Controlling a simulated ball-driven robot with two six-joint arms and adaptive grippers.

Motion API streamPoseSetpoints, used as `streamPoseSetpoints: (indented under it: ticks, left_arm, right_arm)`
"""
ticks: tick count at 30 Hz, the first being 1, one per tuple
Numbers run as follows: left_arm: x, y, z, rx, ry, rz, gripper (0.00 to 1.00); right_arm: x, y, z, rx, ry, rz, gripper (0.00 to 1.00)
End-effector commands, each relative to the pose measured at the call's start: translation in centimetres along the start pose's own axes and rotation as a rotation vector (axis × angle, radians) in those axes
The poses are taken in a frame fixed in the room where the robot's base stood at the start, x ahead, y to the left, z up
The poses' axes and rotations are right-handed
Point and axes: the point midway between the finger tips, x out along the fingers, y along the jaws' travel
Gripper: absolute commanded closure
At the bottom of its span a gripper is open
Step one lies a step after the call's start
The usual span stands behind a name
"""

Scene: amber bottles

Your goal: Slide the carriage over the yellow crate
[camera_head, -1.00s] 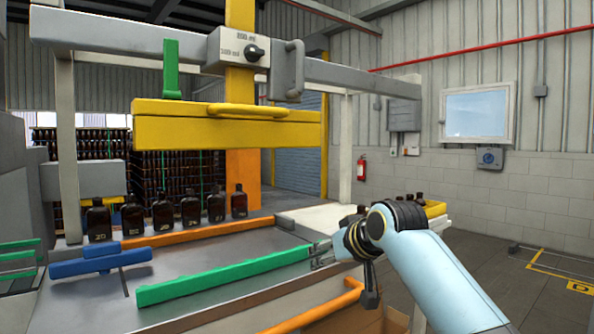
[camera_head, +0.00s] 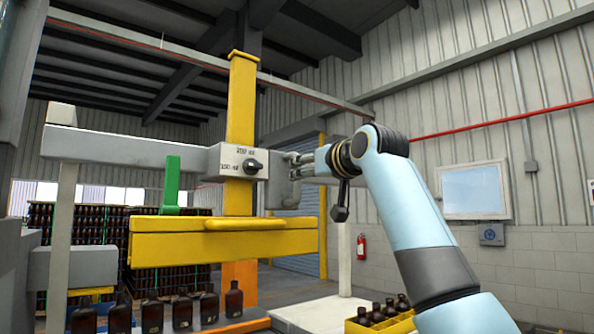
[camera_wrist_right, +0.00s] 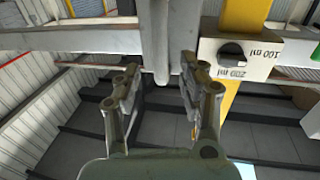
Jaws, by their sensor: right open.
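The carriage (camera_head: 239,162) is a light grey box with a black knob and volume marks, on the grey overhead beam. A yellow post passes through it, with a wide yellow head (camera_head: 222,246) hanging below. The yellow crate (camera_head: 355,327) is low at right in the head view, holding several dark bottles and cut by the lower edge. My right gripper (camera_head: 297,160) is at the carriage's right side. In the right wrist view, its open fingers (camera_wrist_right: 160,85) stand on either side of the carriage's grey upright handle (camera_wrist_right: 161,45). Whether they touch it I cannot tell. My left gripper is out of view.
Several amber bottles (camera_head: 152,313) stand in a row below the yellow head, left of the crate. A green upright (camera_head: 172,184) rises from the head's left part. The grey beam (camera_head: 125,148) runs across, with a post at left.

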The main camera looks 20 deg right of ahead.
Motion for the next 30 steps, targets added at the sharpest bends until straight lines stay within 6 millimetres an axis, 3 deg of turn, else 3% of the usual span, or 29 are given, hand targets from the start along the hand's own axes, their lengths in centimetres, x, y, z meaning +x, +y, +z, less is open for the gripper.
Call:
streamPoseSetpoints:
  ticks: [3, 9, 20, 30]
  left_arm:
    - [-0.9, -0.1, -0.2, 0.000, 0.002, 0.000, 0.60]
    - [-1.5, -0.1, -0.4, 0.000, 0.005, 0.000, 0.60]
    - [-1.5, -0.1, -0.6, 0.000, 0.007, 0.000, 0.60]
    - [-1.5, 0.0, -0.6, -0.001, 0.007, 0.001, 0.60]
  right_arm:
    - [2.4, 0.0, -0.2, 0.001, -0.003, -0.001, 0.58]
    - [4.9, 0.0, -0.1, 0.001, -0.001, 0.000, 0.58]
    - [5.5, 0.0, 0.0, 0.000, 0.000, 0.000, 0.58]
    - [5.5, 0.0, 0.1, 0.000, 0.000, 0.000, 1.00]
